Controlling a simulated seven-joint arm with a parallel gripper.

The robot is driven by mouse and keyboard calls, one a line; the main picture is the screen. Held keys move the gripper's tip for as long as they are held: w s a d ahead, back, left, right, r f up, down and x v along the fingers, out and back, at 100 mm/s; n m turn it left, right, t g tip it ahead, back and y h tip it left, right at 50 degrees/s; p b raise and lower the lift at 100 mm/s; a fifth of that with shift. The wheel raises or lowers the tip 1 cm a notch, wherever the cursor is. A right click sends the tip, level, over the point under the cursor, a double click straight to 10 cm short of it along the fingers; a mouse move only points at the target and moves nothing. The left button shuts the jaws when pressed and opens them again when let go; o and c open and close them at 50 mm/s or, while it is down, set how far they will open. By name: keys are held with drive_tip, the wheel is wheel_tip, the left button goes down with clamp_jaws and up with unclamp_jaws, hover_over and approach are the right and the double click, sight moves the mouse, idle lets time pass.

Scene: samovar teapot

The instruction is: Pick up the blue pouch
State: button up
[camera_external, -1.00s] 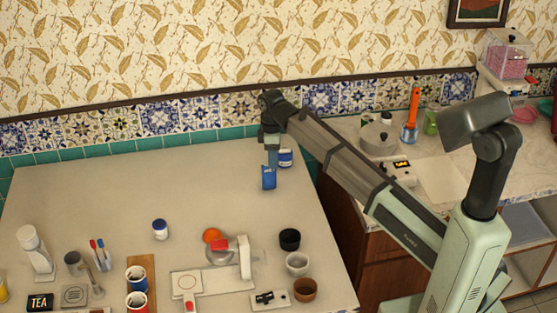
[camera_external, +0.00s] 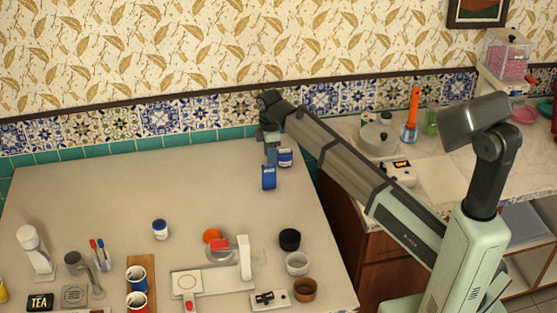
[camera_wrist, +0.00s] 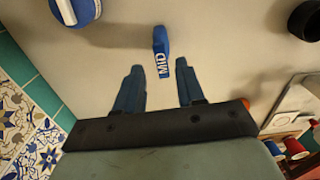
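The blue pouch (camera_external: 268,180) stands on the table near its far right part. In the wrist view the pouch (camera_wrist: 161,50) shows as a narrow blue shape with white letters, lying between and just beyond my two fingertips. My gripper (camera_wrist: 159,66) is open, with a gap on each side of the pouch. In the external view my gripper (camera_external: 270,158) is just above and behind the pouch. Whether a finger touches it cannot be told.
A blue and white jar (camera_external: 286,158) stands close to the right of my gripper, and shows at the upper left of the wrist view (camera_wrist: 76,10). A black bowl (camera_external: 289,239) and a white appliance (camera_external: 244,258) stand nearer the front. The table left of the pouch is clear.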

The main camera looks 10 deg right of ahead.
sight(269, 177)
drive_tip(key=shift+s+a+f, duration=0.1)
drive_tip(key=shift+a+f, duration=0.05)
drive_tip(key=shift+f, duration=1.25)
drive_tip(key=shift+a+f, duration=0.1)
drive_tip(key=shift+f, duration=1.25)
drive_tip(key=shift+c, duration=0.4)
clamp_jaws()
